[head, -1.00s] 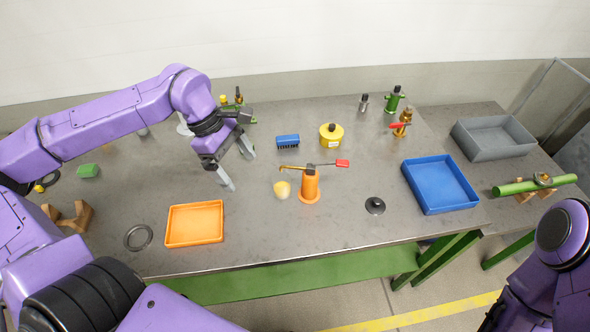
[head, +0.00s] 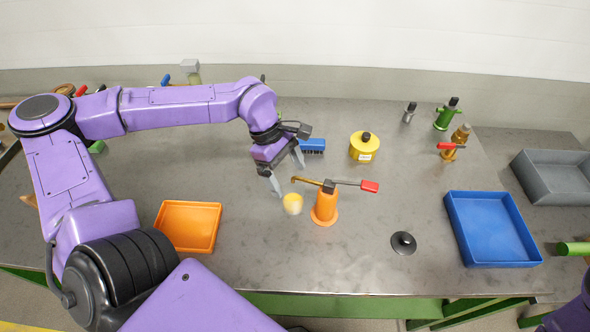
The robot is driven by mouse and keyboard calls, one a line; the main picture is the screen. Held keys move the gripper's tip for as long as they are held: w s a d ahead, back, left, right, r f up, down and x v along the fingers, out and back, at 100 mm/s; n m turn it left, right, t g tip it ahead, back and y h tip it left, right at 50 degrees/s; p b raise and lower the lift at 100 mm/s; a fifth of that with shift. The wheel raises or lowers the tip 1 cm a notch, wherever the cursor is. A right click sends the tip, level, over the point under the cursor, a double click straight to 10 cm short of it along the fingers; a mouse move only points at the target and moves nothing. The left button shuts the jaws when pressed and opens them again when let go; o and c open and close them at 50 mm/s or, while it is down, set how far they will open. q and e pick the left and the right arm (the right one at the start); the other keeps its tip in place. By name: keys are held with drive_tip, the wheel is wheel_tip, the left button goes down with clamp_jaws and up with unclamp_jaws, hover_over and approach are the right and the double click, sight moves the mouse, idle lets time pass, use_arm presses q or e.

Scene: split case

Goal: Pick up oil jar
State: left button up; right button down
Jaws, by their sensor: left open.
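A squat yellow tin with a black cap and a white label (head: 362,150) stands further back; I cannot tell for certain which of the two is the oil jar. My left gripper (head: 288,178) is open and empty, with its fingers pointing down. Its nearer fingertip is close behind and left of the small jar, and I cannot see contact. My right gripper is out of view.
An orange tray (head: 188,225), a black knobbed lid (head: 403,243) and a blue bin (head: 492,228) are nearby. Bare table lies in front of the stand.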

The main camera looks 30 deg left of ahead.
sight(292, 189)
use_arm(q)
drive_tip(key=x, duration=0.3)
drive_tip(key=p+x, duration=0.1)
drive_tip(key=x, duration=0.1)
drive_tip(key=shift+s+a+f, duration=0.1)
drive_tip(key=shift+s+f, duration=0.15)
drive_tip(key=shift+f, duration=0.05)
drive_tip(key=c, duration=1.4)
drive_tip(key=shift+r, duration=0.1)
